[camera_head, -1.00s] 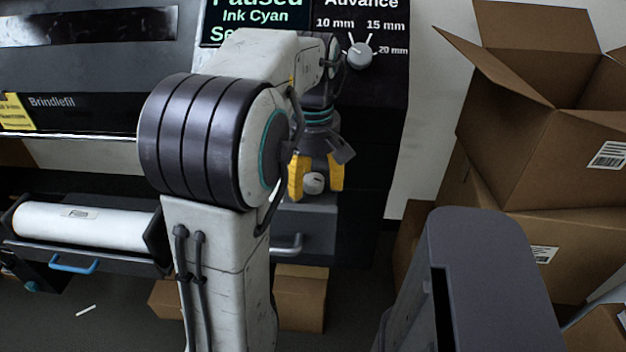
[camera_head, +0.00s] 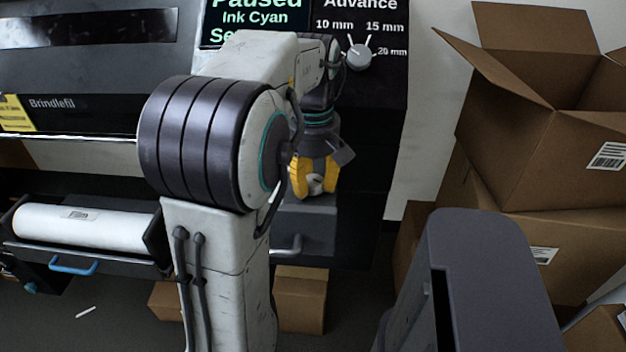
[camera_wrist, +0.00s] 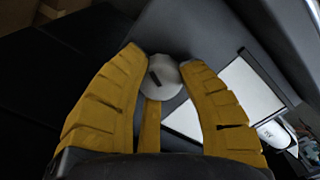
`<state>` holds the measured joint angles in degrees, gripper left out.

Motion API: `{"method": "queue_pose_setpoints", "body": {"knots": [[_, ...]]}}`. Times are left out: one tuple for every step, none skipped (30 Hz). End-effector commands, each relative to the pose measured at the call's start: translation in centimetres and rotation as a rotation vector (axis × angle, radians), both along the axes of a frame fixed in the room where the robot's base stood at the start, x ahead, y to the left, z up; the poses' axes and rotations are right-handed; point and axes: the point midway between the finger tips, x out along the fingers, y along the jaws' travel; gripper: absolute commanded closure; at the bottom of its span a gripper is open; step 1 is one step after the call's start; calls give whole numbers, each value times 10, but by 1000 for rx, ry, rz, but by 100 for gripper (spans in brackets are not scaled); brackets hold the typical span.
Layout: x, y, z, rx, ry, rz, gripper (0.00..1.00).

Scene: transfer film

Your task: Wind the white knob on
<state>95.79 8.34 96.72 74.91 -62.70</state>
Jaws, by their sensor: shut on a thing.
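The white knob (camera_head: 316,184) sits on top of a dark grey box (camera_head: 308,230) below the machine's panel. My gripper (camera_head: 314,178) points down over it with its yellow fingers closed around the knob. In the wrist view the white knob (camera_wrist: 160,72) shows between the tips of my gripper (camera_wrist: 162,66), with a short dark mark on its face. The fingers hide part of its sides in the head view.
A pale dial (camera_head: 359,57) under the "Advance" label has marks for 10, 15 and 20 mm. A white film roll (camera_head: 80,226) lies in an open tray at left. Cardboard boxes (camera_head: 545,150) are stacked at right. A screen (camera_head: 256,20) reads "Paused".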

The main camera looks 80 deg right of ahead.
Motion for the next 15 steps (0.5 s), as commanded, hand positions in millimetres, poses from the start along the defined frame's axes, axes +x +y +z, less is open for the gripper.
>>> {"method": "queue_pose_setpoints", "body": {"knots": [[1,0,-1,1,-1,1,96],[1,0,-1,1,-1,-1,96],[1,0,-1,1,-1,-6,96],[1,0,-1,1,0,-11,96],[1,0,-1,1,0,-17,96],[1,0,0,1,0,-31,96],[1,0,0,2,0,-42,96],[1,0,0,2,0,-55,96],[1,0,0,2,0,-76,96],[1,0,0,2,0,-93,96],[1,0,0,2,0,-112,96],[1,-1,0,2,0,-140,96],[1,-1,0,2,0,-160,96],[0,-1,0,2,0,-181,96],[1,0,0,3,0,-210,96]]}}
